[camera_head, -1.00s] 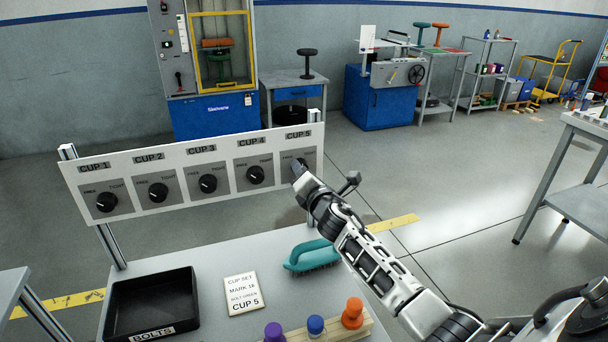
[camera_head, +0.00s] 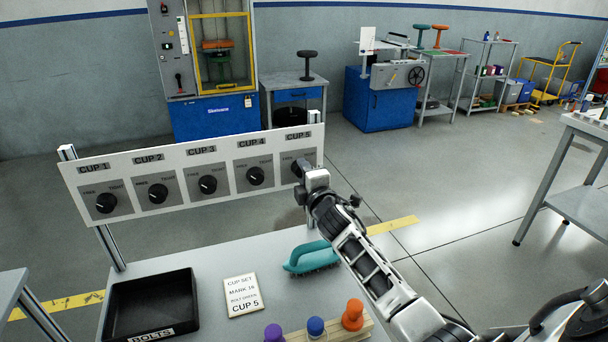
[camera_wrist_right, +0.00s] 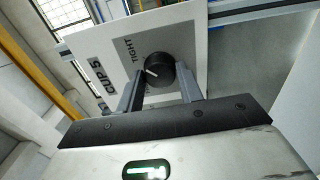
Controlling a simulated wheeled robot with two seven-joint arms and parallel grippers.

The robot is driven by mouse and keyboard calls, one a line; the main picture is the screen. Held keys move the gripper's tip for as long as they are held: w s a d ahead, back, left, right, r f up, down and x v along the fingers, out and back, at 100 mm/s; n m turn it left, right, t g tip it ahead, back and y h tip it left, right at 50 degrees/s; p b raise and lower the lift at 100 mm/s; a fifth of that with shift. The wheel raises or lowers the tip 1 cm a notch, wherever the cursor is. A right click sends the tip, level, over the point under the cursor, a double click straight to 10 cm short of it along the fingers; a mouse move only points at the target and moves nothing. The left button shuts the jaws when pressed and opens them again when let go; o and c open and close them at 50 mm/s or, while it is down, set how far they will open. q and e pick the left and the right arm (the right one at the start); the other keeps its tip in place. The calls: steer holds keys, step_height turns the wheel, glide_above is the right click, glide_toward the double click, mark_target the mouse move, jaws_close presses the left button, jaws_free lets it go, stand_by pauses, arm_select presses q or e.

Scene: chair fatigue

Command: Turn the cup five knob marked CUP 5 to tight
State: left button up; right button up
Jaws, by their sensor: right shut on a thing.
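The CUP 5 knob (camera_head: 296,168) is a black round dial at the right end of a white panel (camera_head: 225,190), mostly hidden by my right gripper (camera_head: 302,173) in the head view. In the right wrist view the knob (camera_wrist_right: 160,68) sits between the two fingers of my right gripper (camera_wrist_right: 161,90), which is shut on it. The knob's white line points left in that picture, toward the CUP 5 lettering (camera_wrist_right: 103,77) and below the word TIGHT (camera_wrist_right: 127,50). My left gripper is not in view.
Knobs for CUP 1 (camera_head: 106,203) through CUP 4 (camera_head: 256,176) line the panel to the left. Below are a black BOLTS tray (camera_head: 112,318), a CUP 5 card (camera_head: 243,294), a teal brush (camera_head: 303,258) and coloured pegs in a wooden block (camera_head: 364,324).

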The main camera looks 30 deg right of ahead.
stand_by(0.4)
steer(key=o, duration=1)
steer(key=v, duration=1.6)
steer(key=shift+f, duration=0.15)
